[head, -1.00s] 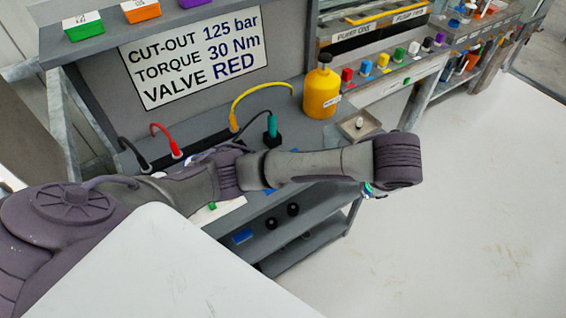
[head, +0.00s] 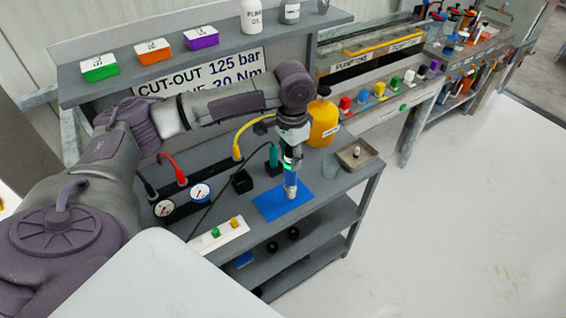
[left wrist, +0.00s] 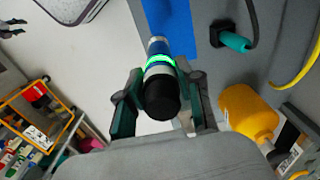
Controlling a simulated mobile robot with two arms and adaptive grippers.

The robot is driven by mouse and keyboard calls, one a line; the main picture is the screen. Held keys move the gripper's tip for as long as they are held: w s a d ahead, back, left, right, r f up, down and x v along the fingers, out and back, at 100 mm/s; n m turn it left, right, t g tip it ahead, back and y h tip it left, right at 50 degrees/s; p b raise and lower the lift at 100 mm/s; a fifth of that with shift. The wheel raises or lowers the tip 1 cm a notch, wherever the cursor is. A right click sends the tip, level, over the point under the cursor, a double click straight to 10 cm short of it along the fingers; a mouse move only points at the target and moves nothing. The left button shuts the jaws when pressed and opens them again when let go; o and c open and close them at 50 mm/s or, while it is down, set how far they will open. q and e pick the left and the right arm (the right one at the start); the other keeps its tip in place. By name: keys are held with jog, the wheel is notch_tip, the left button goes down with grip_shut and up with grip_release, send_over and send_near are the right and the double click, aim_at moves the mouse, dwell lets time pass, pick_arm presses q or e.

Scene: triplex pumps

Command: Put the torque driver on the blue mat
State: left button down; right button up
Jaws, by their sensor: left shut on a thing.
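The torque driver (left wrist: 160,80) has a black end, a glowing green ring and a blue and silver body. My left gripper (left wrist: 163,108) is shut on it, with one finger on each side. In the head view the driver (head: 290,184) hangs upright below the left gripper (head: 291,160). Its lower end is over the blue mat (head: 270,207); I cannot tell whether it touches. The mat (left wrist: 165,14) also shows in the left wrist view, partly behind the driver. A small dark claw shape at that view's left edge looks like my right gripper (left wrist: 11,28); its jaws are unclear.
A teal-handled tool (head: 274,156) in a black holder stands behind the mat. A yellow bottle (head: 323,124) and a shallow tray (head: 357,154) stand to the right. Gauges (head: 200,193) and a white switch strip (head: 219,236) lie left. A shelf (head: 210,60) runs above the bench.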

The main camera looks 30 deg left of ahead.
pick_arm(q)
jog(key=w+a+f+p, duration=0.1)
jog(key=a+f, duration=0.2)
jog(key=f, duration=0.3)
jog(key=shift+w+p, duration=0.2)
jog(key=shift+p, duration=0.1)
jog(key=c, duration=0.7)
grip_release()
jog(key=shift+f, duration=0.1)
jog(key=shift+c, duration=0.2)
notch_tip(320, 180, up, 12)
jog(key=b, duration=0.2)
jog(key=shift+s, duration=0.1)
